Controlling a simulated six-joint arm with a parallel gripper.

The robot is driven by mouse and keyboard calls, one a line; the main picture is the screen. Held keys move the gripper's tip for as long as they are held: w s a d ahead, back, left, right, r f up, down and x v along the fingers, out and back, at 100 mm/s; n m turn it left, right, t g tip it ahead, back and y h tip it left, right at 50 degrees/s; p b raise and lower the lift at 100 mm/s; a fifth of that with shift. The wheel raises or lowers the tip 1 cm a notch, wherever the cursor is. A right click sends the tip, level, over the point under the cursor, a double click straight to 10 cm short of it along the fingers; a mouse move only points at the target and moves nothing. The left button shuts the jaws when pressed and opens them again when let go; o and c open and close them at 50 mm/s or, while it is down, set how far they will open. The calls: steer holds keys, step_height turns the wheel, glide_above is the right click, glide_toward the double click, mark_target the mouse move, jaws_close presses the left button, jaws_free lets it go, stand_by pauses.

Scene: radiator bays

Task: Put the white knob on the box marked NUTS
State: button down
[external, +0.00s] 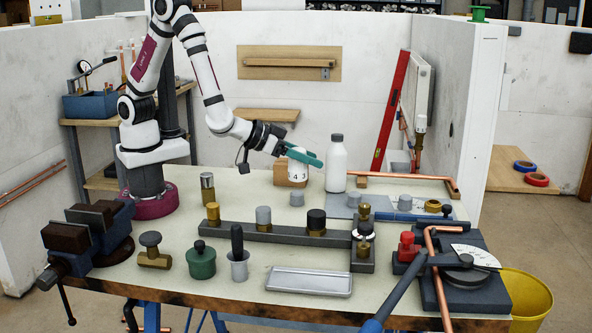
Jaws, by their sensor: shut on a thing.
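My gripper (304,159), with teal fingers, is shut on the white knob (297,172). The knob is a white cylinder with a dark 4 on its side, and the fingers cross its upper part. A small tan box (281,174) shows just behind and beside the knob, partly hidden by it. No NUTS lettering can be read on this box, so I cannot tell whether it is the marked one. I also cannot tell whether the knob touches the box or hangs in front of it.
A white bottle (336,166) with a dark cap stands close right of my gripper. A dark rail (275,235) with several capped brass valves crosses the bench. A grey tray (309,281), a vise (92,238) and a pipe bender (462,271) are nearer the front.

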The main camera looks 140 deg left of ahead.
steer(key=s+a+r+n+g, duration=0.2)
steer(key=s+a+n+g, duration=0.15)
steer(key=s, duration=0.45)
steer(key=s+a+r+n+g, duration=0.3)
steer(key=s+a, duration=0.1)
steer(key=s, duration=0.4)
steer(key=shift+g, duration=0.25)
steer(key=s+a+f, duration=0.2)
steer(key=s, duration=0.1)
steer(key=s+a+f, duration=0.2)
steer(key=s+a, duration=0.1)
steer(key=s+a+f, duration=0.2)
steer(key=s+f, duration=0.1)
steer(key=shift+a, duration=0.15)
step_height(320, 180, down, 4)
steer(key=shift+a+f, duration=0.1)
steer(key=shift+f, duration=0.15)
steer(key=shift+c, duration=1.6)
jaws_free()
